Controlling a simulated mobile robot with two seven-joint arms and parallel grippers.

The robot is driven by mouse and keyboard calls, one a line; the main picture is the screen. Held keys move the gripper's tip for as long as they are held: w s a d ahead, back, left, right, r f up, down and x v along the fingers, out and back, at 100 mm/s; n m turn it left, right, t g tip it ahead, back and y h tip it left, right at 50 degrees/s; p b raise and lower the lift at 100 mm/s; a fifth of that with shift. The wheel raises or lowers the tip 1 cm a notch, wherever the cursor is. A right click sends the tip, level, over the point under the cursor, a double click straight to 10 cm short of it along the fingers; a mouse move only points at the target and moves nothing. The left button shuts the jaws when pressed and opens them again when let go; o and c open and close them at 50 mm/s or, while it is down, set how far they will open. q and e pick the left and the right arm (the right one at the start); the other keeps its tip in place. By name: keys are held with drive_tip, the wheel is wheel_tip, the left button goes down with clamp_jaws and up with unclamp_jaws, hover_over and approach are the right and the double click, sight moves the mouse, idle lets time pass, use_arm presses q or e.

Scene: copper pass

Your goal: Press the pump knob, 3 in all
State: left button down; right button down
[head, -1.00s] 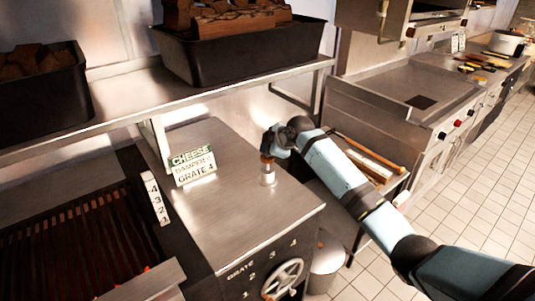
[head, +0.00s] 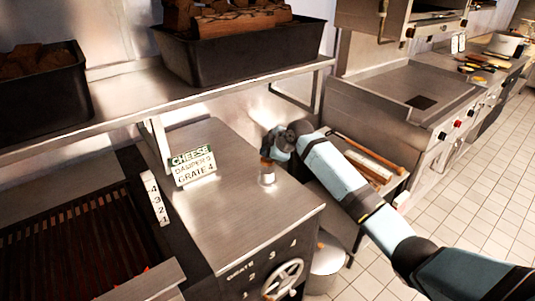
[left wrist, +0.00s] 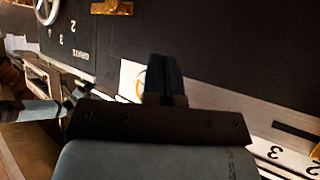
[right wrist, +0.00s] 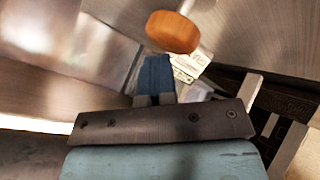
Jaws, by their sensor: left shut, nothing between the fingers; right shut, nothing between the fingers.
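The pump knob is a round orange-brown knob (right wrist: 172,32) on a pale shaft in the right wrist view. In the head view the pump's metal post (head: 267,178) stands on the steel counter top, with the knob partly hidden by my right gripper (head: 267,152). That gripper is shut and empty, with its tips right at the knob; I cannot tell whether they touch. In the right wrist view its shut fingers (right wrist: 155,72) lie just below the knob. My left gripper (left wrist: 164,75) is shut and empty before a dark panel, outside the head view.
A sign reading CHEESE (head: 193,166) stands left of the pump. A handwheel (head: 283,279) is on the counter's front. A grill (head: 75,235) lies at left. A shelf (head: 110,105) with black bins hangs over the counter's back.

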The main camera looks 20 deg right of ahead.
drive_tip(key=shift+f, duration=0.7)
drive_tip(key=shift+r, duration=0.1)
idle(0.4)
drive_tip(key=shift+r+p, duration=1.6)
drive_tip(key=shift+r, duration=0.5)
wheel_tip(320, 180, up, 5)
drive_tip(key=p, duration=0.4)
